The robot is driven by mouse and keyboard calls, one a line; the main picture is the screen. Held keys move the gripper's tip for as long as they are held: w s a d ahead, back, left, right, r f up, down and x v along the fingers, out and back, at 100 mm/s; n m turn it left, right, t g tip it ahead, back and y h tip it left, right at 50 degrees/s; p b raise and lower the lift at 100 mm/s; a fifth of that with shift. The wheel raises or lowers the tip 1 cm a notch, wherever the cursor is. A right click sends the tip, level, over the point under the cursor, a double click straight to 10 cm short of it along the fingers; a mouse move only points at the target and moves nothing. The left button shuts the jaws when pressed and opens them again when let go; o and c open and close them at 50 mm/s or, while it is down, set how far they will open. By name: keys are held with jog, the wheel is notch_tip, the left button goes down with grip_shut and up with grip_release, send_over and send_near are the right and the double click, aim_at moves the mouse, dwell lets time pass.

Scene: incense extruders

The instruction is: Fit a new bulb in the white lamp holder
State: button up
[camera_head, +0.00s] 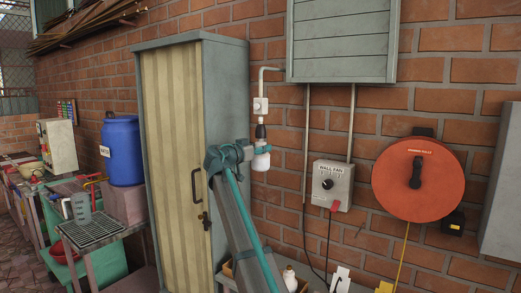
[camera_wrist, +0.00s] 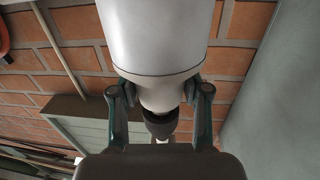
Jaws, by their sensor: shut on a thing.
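The white lamp holder (camera_head: 260,105) is on the brick wall right of the tall cabinet, at the end of a white pipe, with a black socket (camera_head: 261,131) hanging below. My gripper (camera_head: 253,153) is shut on a white bulb (camera_head: 261,162) just under the socket. In the wrist view the fingers (camera_wrist: 160,94) close on both sides of the narrow neck of the bulb (camera_wrist: 158,40), and the dark socket (camera_wrist: 160,126) lies in line beyond it. The bulb's top end meets or nearly meets the socket; I cannot tell whether it is seated. Its threads are hidden.
The tall grey cabinet (camera_head: 225,95) stands close on the left. A wall fan switch box (camera_head: 332,184) and a red round reel (camera_head: 419,180) are on the wall to the right. A white rounded object (camera_head: 290,278) is low behind my arm. A shuttered panel (camera_head: 340,42) is above.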

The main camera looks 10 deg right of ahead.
jog(key=shift+r+n+t+y, duration=0.2)
jog(key=shift+n+t+y, duration=0.2)
jog(key=shift+t, duration=0.1)
jog(key=o, duration=1.1)
jog(key=shift+s, duration=0.1)
jog(key=shift+c, duration=0.2)
jog(key=shift+o, duration=0.8)
